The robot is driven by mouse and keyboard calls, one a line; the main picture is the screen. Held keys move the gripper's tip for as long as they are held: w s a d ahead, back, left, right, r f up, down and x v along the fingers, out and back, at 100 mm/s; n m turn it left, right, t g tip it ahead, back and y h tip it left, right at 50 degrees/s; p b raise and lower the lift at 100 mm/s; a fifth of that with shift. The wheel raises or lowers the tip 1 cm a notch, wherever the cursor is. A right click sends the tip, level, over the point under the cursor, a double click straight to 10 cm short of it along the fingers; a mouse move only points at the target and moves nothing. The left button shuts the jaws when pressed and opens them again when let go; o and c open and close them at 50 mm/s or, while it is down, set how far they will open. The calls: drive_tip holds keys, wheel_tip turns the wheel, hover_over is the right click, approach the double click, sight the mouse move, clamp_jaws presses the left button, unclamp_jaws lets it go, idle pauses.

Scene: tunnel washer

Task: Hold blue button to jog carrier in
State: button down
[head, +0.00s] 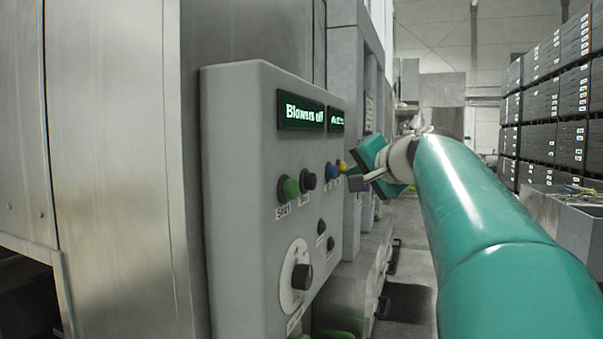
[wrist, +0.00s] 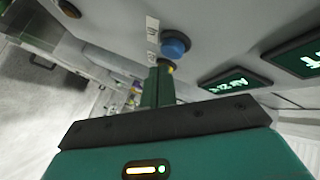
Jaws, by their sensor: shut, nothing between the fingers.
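The blue button (head: 332,172) is on the front of the grey control panel (head: 250,150), between a black and a yellow button. In the wrist view the blue button (wrist: 175,44) shows whole, just beyond my fingertips. My gripper (head: 352,179) is shut and empty, close in front of the panel at its right side. In the wrist view my gripper's fingers (wrist: 163,70) end just below the blue button and partly cover the yellow button (wrist: 171,66). I see no contact with the blue button.
A green button (head: 289,189), a black button (head: 308,181) and a black rotary knob (head: 301,277) also stick out from the panel. Its display (head: 301,112) reads "Blowers off"; a second display beside it is too small to read. Stacked dark crates (head: 560,90) stand at right.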

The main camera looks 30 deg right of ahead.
drive_tip(key=shift+s+d, duration=0.8)
drive_tip(key=shift+s, duration=0.2)
drive_tip(key=shift+s+d, duration=0.75)
drive_tip(key=shift+s, duration=0.2)
